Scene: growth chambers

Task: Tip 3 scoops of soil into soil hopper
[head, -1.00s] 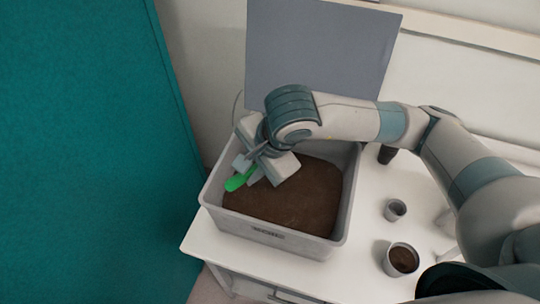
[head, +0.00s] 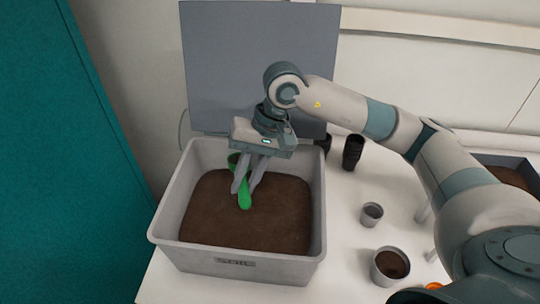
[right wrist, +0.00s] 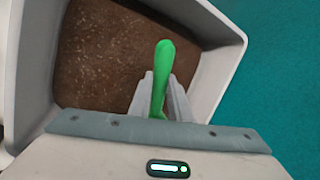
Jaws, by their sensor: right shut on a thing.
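A grey bin (head: 172,205) with brown soil (head: 215,215) in it stands on the white table, and I take it for the soil hopper, though I cannot be sure. My right gripper (head: 246,188) is over the back part of this bin and points down. It is shut on a green scoop (head: 245,201). The scoop's handle shows between the fingers, and it shows clearly in the right wrist view (right wrist: 162,70). The scoop's bowl is mostly hidden behind the fingers, so I cannot tell whether it holds soil. My left gripper is not in view.
A small grey cup (head: 371,214) and a larger cup of soil (head: 390,266) stand right of the bin. Black pots (head: 353,152) stand behind them. A dark tray of soil (head: 508,172) is at the far right. A grey panel (head: 255,60) rises behind the bin.

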